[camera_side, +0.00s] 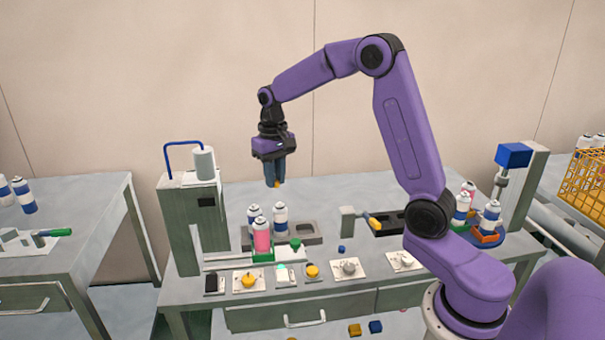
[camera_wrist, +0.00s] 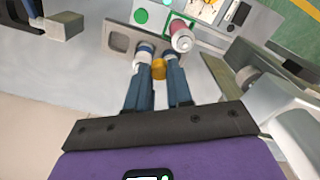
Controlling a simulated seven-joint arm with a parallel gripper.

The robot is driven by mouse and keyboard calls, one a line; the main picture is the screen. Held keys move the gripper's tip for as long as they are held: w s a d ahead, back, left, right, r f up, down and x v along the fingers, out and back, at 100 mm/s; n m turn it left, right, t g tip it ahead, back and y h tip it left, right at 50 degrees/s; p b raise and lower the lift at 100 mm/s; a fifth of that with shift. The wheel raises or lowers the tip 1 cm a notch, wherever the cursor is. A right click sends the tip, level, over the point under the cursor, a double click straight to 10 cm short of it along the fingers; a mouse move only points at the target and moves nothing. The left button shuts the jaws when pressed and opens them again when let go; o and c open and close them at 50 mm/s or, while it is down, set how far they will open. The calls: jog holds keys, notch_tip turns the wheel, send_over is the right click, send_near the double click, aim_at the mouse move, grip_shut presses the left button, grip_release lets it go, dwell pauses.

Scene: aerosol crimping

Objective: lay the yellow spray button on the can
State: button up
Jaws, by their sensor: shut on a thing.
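My gripper (camera_side: 275,184) is shut on the yellow spray button (camera_side: 277,183), high above the back of the bench. In the wrist view the button (camera_wrist: 158,69) shows between the blue fingertips (camera_wrist: 158,74). A pink can (camera_side: 261,240) with a white top stands upright in a green holder, below and a little left of my gripper. In the wrist view the pink can (camera_wrist: 181,38) lies beyond the button, up and to the right. Two white-and-blue cans, one at the left (camera_side: 254,214) and one at the right (camera_side: 280,214), stand behind it near a grey rack.
A grey machine (camera_side: 193,220) with a blue tube stands left of the cans. A yellow-handled tool (camera_side: 374,222) and a blue-topped press (camera_side: 513,155) are to the right. Small parts on white cards (camera_side: 348,268) line the front edge. The bench behind the rack is clear.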

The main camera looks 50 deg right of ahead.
jog(key=w+a, duration=0.2)
jog(key=a, duration=0.1)
send_over(260, 220)
notch_tip(260, 220, down, 5)
jog(key=shift+d+r, duration=0.1)
jog(key=shift+r, duration=0.05)
jog(key=shift+f, duration=1.9)
jog(key=shift+f, duration=0.1)
dwell(0.4)
jog(key=o, duration=0.8)
jog(key=shift+r, duration=6)
